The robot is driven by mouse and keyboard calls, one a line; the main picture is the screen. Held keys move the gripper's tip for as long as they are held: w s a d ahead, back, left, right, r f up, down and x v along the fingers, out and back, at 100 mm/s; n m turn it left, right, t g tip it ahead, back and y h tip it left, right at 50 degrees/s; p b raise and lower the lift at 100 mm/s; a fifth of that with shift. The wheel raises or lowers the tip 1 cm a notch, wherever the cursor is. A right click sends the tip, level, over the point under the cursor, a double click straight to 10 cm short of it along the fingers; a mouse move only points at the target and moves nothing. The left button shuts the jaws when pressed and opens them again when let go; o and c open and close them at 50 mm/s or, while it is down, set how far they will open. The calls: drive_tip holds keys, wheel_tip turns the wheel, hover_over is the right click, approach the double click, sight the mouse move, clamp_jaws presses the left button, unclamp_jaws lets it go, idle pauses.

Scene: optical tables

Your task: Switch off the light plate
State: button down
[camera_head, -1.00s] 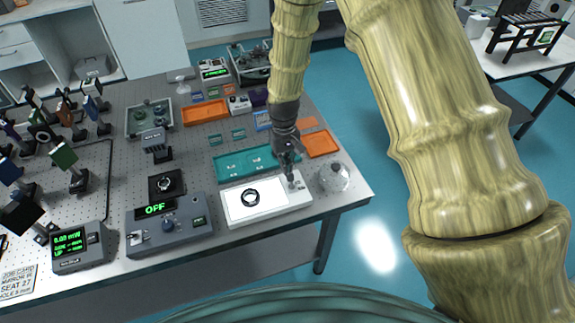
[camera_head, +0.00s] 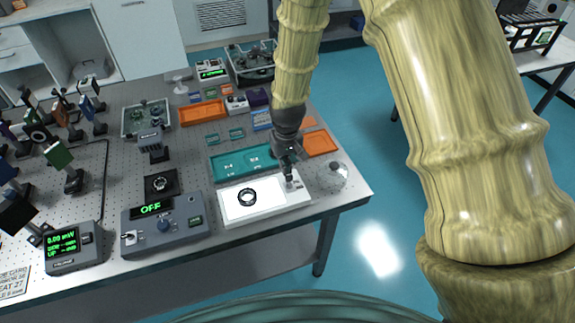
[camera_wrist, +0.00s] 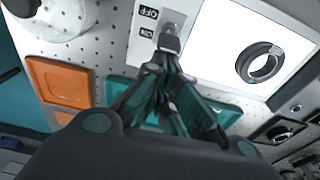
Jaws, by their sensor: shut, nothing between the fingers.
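The light plate (camera_head: 268,208) is a white box with a bright, glowing panel on the table's front right. In the wrist view its panel (camera_wrist: 222,40) is also bright white. A black ring (camera_head: 247,197) rests on the panel and also shows in the wrist view (camera_wrist: 261,62). A small metal toggle switch (camera_wrist: 169,38) sits at the plate's end beside OFF and ON labels; its lever is near the ON label. My gripper (camera_head: 289,176) is shut and empty, its tips right at the switch. I cannot tell whether they touch it.
A teal tray (camera_head: 240,163) and an orange tray (camera_head: 320,143) lie behind the plate. A clear glass dome (camera_head: 335,175) stands close to its right, near the table edge. A grey control box (camera_head: 165,225) reading OFF stands to its left.

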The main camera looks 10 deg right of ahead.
drive_tip(key=shift+s, duration=0.15)
drive_tip(key=shift+s+r+t+b, duration=0.2)
drive_tip(key=shift+t+b, duration=0.15)
drive_tip(key=shift+t, duration=0.45)
drive_tip(key=shift+s+r+t+b, duration=0.15)
drive_tip(key=shift+t+b, duration=0.15)
drive_tip(key=shift+t, duration=0.5)
drive_tip(key=shift+f, duration=0.1)
drive_tip(key=shift+s+d+b, duration=0.1)
drive_tip(key=shift+s+b, duration=0.2)
drive_tip(key=shift+s, duration=0.1)
drive_tip(key=shift+r, duration=0.25)
drive_tip(key=shift+r+p, duration=0.65)
drive_tip(key=shift+r, duration=0.05)
drive_tip(key=shift+w+r, duration=0.1)
